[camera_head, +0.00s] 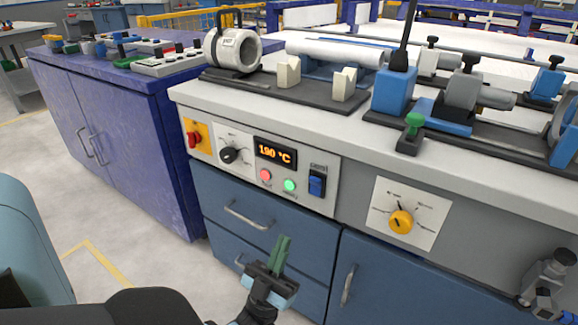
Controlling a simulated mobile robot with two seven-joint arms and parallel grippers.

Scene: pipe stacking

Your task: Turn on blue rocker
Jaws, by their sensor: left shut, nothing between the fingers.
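The blue rocker (317,184) is on the right side of the grey control panel (326,207) on the bench front. It is upright in a dark frame under a small label; I cannot tell which way it is tipped. My left gripper (282,245) is in front of the blue drawers, below and left of the rocker and apart from it. Its green fingers are together and point up, with nothing between them. At the lower right edge a grey arm part (546,283) shows; its fingers cannot be made out.
The panel also has a red emergency button (193,139), a black knob (229,155), a display (275,153) reading 190 °C, a red button (265,174) and a green button (290,185). A yellow knob (401,221) is to the right. Drawer handles (246,215) stick out below.

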